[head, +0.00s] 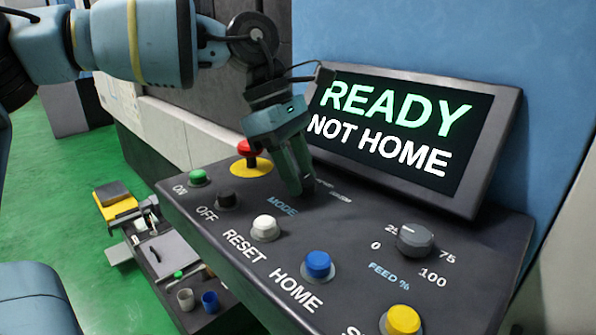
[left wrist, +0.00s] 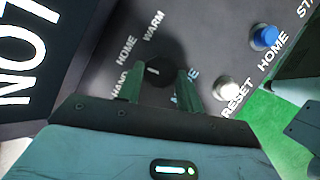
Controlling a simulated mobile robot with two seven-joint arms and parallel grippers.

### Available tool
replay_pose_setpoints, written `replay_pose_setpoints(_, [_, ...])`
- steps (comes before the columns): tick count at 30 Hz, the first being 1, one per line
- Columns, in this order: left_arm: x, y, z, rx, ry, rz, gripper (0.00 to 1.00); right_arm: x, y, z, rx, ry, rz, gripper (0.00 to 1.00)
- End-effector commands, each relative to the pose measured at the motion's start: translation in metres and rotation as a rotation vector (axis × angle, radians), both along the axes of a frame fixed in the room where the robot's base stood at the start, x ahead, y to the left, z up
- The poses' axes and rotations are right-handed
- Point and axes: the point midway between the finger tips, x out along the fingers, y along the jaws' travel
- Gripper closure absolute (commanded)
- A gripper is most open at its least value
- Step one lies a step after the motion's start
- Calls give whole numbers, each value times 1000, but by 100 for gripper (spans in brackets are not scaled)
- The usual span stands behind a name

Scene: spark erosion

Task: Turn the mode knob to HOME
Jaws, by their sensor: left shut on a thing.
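The mode knob (left wrist: 156,72) is a dark round knob on the grey control panel (head: 340,227). In the left wrist view it sits between the green fingers of my left gripper (left wrist: 160,88), which is shut on it. The labels HAND, HOME (left wrist: 126,51) and WARM (left wrist: 153,25) stand around the knob. A short pale mark shows on its top; which label it points to is unclear. In the head view my left gripper (head: 297,184) reaches down to the panel beside the MODE label and hides the knob. The screen (head: 400,128) reads READY, NOT HOME.
A red emergency button (head: 249,148) is close left of my gripper. Green, black, white, blue (head: 318,264) and yellow buttons line the panel's front. A feed knob (head: 415,240) is to the right. A tool trolley (head: 172,250) stands below left.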

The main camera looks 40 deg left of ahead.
Motion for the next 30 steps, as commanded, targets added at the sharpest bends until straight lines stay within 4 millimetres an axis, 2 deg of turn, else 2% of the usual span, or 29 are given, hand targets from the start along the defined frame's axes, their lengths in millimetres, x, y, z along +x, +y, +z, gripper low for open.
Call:
replay_pose_setpoints(12, [2,0,0,1,0,-176,87,2,0,-1,1,-4,0,64])
replay_pose_setpoints(27, [2,0,1,1,-2,-194,87,0,-1,-3,-2,2,3,64])
replay_pose_setpoints(28, [2,0,1,1,-2,-194,62,0,-1,-3,-2,2,3,64])
replay_pose_setpoints(30, [2,0,1,2,-2,-194,52,0,-1,-4,-2,2,3,64])
